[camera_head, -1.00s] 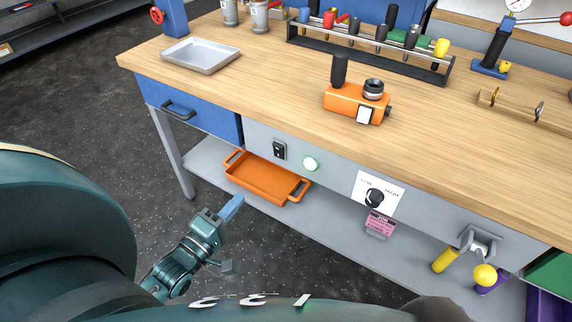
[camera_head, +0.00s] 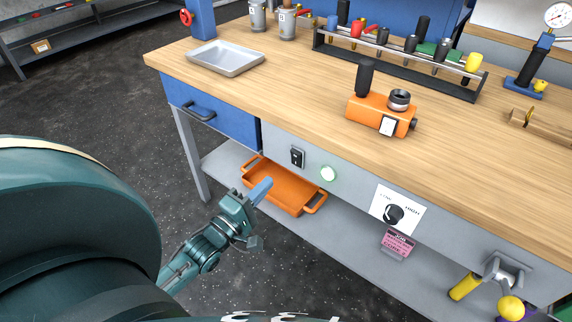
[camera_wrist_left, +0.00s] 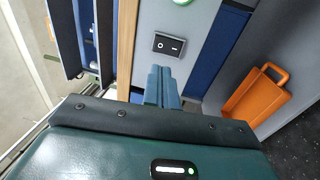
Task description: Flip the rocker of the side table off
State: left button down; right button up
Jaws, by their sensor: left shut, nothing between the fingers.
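The black rocker switch (camera_head: 297,157) sits on the grey front panel of the workbench, right of the blue drawer. It also shows in the left wrist view (camera_wrist_left: 168,44), with a circle and a bar marked on its face. I cannot tell its position for sure. My left gripper (camera_head: 263,188) is shut and empty. In the head view its blue fingers show below and left of the rocker; in the left wrist view the fingertips (camera_wrist_left: 161,72) show just below it, apart from it. My right gripper is not in view.
An orange tray (camera_head: 314,208) lies on the lower shelf, behind my fingertips in the head view. The blue drawer (camera_head: 222,122) has a protruding handle. A dial (camera_head: 394,214) and a yellow-handled part (camera_head: 464,287) are farther right. The bench top (camera_head: 300,110) overhangs the panel.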

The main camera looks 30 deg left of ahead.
aim_at(294, 155)
pick_arm(q)
jog(key=w, duration=0.5)
jog(key=w+r+b, duration=0.1)
jog(key=w, duration=0.1)
jog(key=shift+w+d, duration=0.25)
jog(key=shift+d, duration=0.05)
jog(key=shift+w, duration=0.45)
jog(key=shift+r, duration=0.1)
